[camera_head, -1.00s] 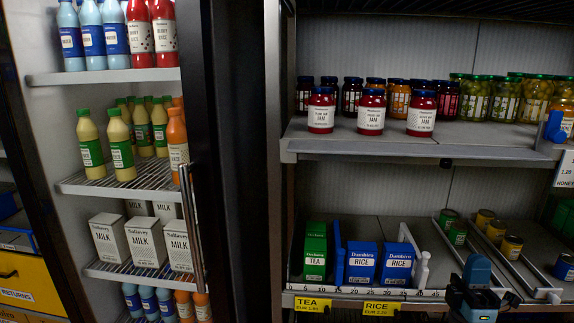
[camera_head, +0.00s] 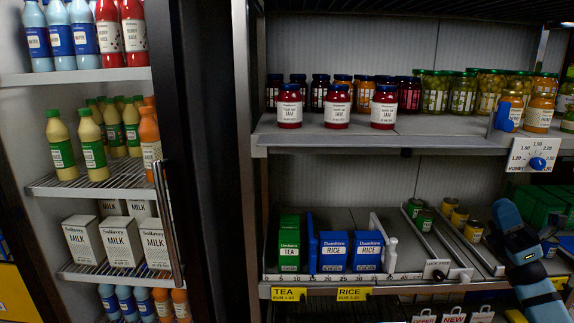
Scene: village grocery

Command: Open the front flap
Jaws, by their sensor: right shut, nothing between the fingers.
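My right gripper (camera_head: 508,232), blue and dark, reaches in from the lower right in front of the lower shelf. It is shut and empty, beside the sloping can lanes. The lanes hold several small cans (camera_head: 459,217) between pale rails. A small white label reading LOCK (camera_head: 437,268) and a light bar with a dark end (camera_head: 460,274) sit at their front edge. I cannot tell for certain which part is the front flap; my arm hides part of the right lanes. My left gripper is not in view.
Tea (camera_head: 289,244) and rice boxes (camera_head: 334,252) stand left of the lanes. A bottle fridge (camera_head: 100,185) is at far left. Bags (camera_head: 453,314) hang below the shelf.

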